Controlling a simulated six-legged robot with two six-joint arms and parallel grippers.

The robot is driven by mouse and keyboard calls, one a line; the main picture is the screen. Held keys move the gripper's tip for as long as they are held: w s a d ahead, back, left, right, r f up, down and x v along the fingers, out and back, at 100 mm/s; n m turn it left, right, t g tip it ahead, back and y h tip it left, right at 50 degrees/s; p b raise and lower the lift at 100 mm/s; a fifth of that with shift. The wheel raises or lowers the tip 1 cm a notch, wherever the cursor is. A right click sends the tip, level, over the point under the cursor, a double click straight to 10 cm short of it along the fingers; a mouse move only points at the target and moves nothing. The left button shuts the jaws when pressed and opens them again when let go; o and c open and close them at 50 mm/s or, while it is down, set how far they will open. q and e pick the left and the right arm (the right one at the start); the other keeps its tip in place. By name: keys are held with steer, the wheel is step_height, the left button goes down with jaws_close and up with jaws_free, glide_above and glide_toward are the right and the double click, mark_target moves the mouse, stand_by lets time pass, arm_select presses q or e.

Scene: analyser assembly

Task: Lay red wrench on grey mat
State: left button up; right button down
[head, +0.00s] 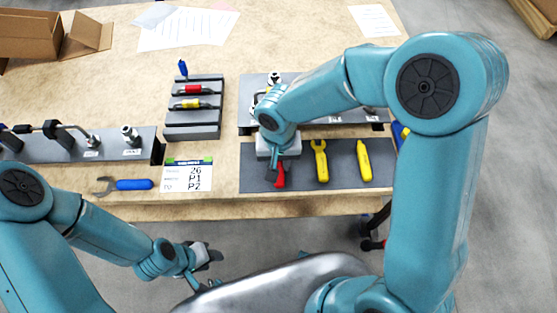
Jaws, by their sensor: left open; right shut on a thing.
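The red wrench (280,177) shows as a red piece over the left part of the grey mat (342,175). My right gripper (277,160) is right above it and shut on it; the gripper and forearm hide its upper part. I cannot tell whether the wrench touches the mat. A yellow wrench (321,163) and a yellow-handled tool (363,161) lie on the mat to the right. My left gripper (212,258) is open and empty, low in front of the table's front edge.
A blue-handled wrench (134,184) and a printed card (187,176) lie near the front edge. A stepped grey rack (193,131) holds small red and yellow tools. Grey panels with metal fittings stand at left (60,149) and behind the mat (335,127).

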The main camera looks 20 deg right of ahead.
steer(key=shift+f+b, duration=0.4)
steer(key=shift+b, duration=0.15)
steer(key=c, duration=0.8)
jaws_free()
step_height(320, 180, up, 16)
steer(key=shift+s+r+p, duration=0.1)
steer(key=shift+r+p, duration=0.1)
steer(key=shift+p, duration=0.55)
steer(key=shift+s, duration=0.1)
